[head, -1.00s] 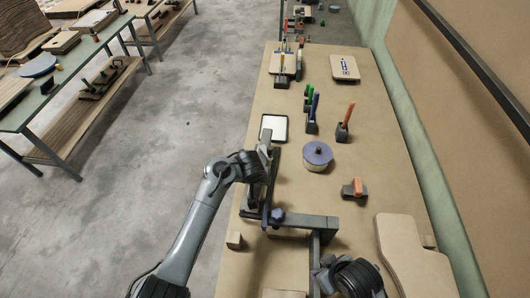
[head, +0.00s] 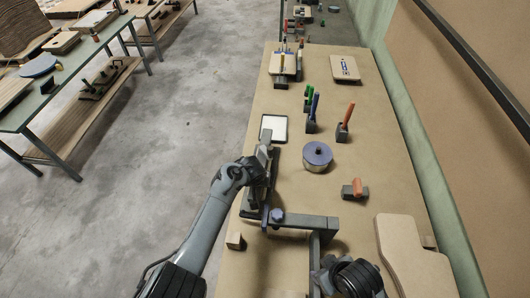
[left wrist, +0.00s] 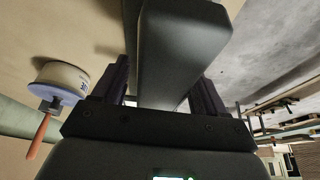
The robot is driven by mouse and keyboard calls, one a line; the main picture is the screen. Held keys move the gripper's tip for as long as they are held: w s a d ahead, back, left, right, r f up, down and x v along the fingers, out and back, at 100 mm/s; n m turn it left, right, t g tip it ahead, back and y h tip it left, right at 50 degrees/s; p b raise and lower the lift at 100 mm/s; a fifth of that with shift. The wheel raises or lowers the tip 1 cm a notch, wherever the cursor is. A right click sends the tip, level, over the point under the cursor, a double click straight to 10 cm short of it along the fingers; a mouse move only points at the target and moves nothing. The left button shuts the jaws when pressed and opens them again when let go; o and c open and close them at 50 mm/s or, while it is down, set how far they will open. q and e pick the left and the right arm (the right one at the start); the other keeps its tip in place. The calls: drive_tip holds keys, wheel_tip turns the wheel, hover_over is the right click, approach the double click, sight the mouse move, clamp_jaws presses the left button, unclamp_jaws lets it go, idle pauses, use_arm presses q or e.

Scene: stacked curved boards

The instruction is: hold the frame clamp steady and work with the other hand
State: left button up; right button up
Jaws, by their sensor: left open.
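The dark metal frame clamp (head: 300,221) lies along the front left part of the workbench, with a blue-grey knob (head: 277,215) at its corner. My left gripper (head: 262,172) is at the clamp's far left end. In the left wrist view, a thick dark bar (left wrist: 182,50), apparently part of the clamp, runs between the two open fingers of the left gripper (left wrist: 157,88); I cannot tell if they touch it. My right arm's wrist (head: 355,277) is at the clamp's near end; its fingers are hidden.
The workbench (head: 350,205) holds a round blue-lidded tin (head: 317,155), an orange-topped block (head: 355,188), a white-topped pad (head: 273,128), upright tools (head: 313,112) and a curved board (head: 410,255). A small wooden block (head: 235,241) sits at the left edge.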

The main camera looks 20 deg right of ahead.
use_arm(q)
drive_tip(key=c, duration=0.8)
drive_tip(key=shift+w+d+r, duration=0.1)
drive_tip(key=shift+r, duration=0.1)
drive_tip(key=shift+c, duration=1.3)
drive_tip(key=shift+f, duration=0.15)
drive_tip(key=shift+a+f, duration=0.2)
drive_tip(key=shift+f, duration=0.1)
